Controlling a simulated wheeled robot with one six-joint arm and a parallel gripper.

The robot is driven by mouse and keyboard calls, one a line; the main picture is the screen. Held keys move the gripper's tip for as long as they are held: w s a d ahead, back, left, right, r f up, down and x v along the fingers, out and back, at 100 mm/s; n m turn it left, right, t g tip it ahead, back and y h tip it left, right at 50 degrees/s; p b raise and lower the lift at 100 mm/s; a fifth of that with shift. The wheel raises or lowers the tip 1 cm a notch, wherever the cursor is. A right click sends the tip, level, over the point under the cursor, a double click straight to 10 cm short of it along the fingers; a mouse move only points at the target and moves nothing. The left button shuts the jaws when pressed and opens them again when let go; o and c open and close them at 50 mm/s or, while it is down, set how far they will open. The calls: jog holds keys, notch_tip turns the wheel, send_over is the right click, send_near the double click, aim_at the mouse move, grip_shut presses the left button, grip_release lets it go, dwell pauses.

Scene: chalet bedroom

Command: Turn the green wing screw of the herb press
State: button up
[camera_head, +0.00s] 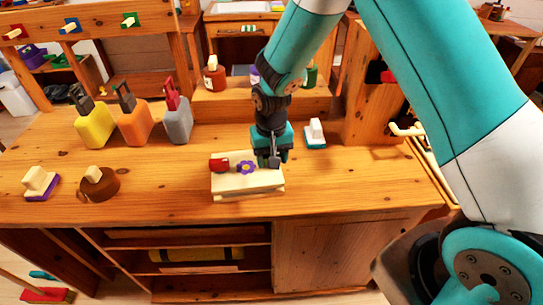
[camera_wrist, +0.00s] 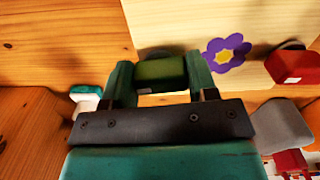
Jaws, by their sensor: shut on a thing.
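The herb press (camera_head: 247,187) is a pale wooden block on the workbench, with a purple flower (camera_head: 246,167) on its top. A red wing screw (camera_head: 218,164) is at its left end; it also shows in the wrist view (camera_wrist: 292,66). My gripper (camera_head: 273,159) points down at the press's right end. In the wrist view its fingers are shut on the green wing screw (camera_wrist: 160,72), one on each side. In the head view the gripper hides the green screw.
Yellow (camera_head: 95,124), orange (camera_head: 134,122) and grey (camera_head: 178,122) bottles stand behind the press to the left. A brush with a teal base (camera_head: 315,136) is at the back right. A brown round block (camera_head: 100,185) and a purple-based brush (camera_head: 40,184) lie at the left.

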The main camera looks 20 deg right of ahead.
dwell(0.4)
jog(key=o, duration=0.9)
jog(key=shift+o, duration=0.2)
notch_tip(320, 180, up, 18)
jog(key=shift+f+b, duration=0.25)
jog(key=shift+b, duration=0.2)
jog(key=shift+s, duration=0.1)
jog(key=s+a+r+n+y, duration=0.2)
jog(key=s+n, duration=0.2)
jog(key=s, duration=0.8)
jog(key=s+a+r+n+y, duration=0.2)
jog(key=s+r+n, duration=0.1)
jog(key=s, duration=0.9)
jog(key=shift+s+a+r+n, duration=0.15)
jog(key=shift+a+r+n, duration=0.1)
jog(key=shift+n, duration=0.55)
